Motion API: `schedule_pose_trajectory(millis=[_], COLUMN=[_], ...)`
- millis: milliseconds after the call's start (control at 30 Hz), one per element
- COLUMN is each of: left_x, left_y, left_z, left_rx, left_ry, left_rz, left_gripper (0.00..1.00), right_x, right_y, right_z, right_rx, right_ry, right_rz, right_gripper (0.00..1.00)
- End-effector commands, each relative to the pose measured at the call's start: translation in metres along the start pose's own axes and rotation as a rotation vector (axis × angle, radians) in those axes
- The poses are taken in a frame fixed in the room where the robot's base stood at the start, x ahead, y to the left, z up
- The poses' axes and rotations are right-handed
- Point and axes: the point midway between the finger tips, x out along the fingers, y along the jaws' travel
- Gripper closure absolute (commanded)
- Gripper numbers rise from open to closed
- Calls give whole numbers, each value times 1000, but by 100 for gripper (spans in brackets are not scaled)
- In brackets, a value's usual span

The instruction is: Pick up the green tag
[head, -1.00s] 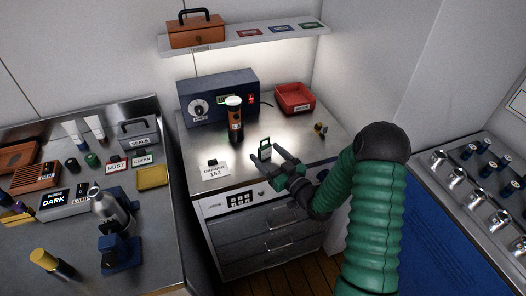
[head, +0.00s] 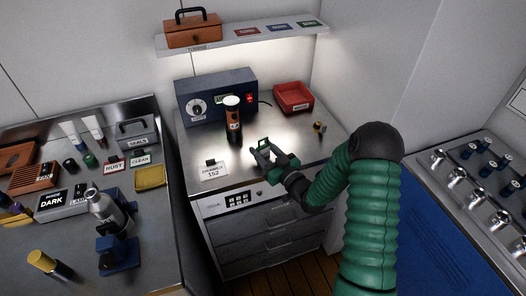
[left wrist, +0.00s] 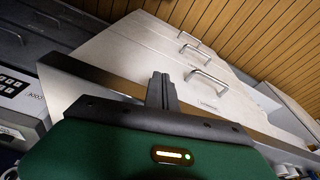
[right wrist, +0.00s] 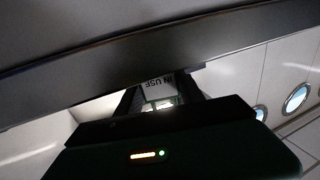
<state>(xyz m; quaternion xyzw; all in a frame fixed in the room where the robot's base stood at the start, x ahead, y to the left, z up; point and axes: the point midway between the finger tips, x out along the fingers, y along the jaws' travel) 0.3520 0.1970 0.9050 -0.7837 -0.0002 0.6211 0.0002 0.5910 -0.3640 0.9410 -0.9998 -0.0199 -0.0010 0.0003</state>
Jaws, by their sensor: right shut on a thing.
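The green tag (head: 263,142) is a small upright frame above the steel counter (head: 205,148), at the tips of my right gripper (head: 262,153). The gripper is shut on it, and the fingers hide part of it. In the right wrist view, the tag (right wrist: 158,103) shows green edges and a white face reading "IN USE" between the two fingers. I cannot tell whether it still touches the counter. My left gripper (left wrist: 162,90) shows in the left wrist view with its fingers together and nothing between them; it is out of the head view.
A shelf (head: 240,39) hangs above. Drawers (head: 268,240) lie below the counter's front edge.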

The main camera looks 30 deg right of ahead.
Motion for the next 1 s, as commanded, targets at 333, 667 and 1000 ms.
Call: schedule_pose_trajectory(millis=[333, 667, 1000], left_x=[-1, 1, -26], left_y=[0, 0, 0], left_z=[0, 0, -6], left_rx=[0, 0, 0], left_ry=[0, 0, -1], left_rz=[0, 0, 0], left_gripper=[100, 100, 100], right_x=[0, -43, -113], right_y=[0, -11, -30], right_z=[-16, -37, -55], right_rx=[-2, 1, 6], right_ry=[-1, -5, -8], right_rz=[0, 2, -1], right_gripper=[100, 100, 100])
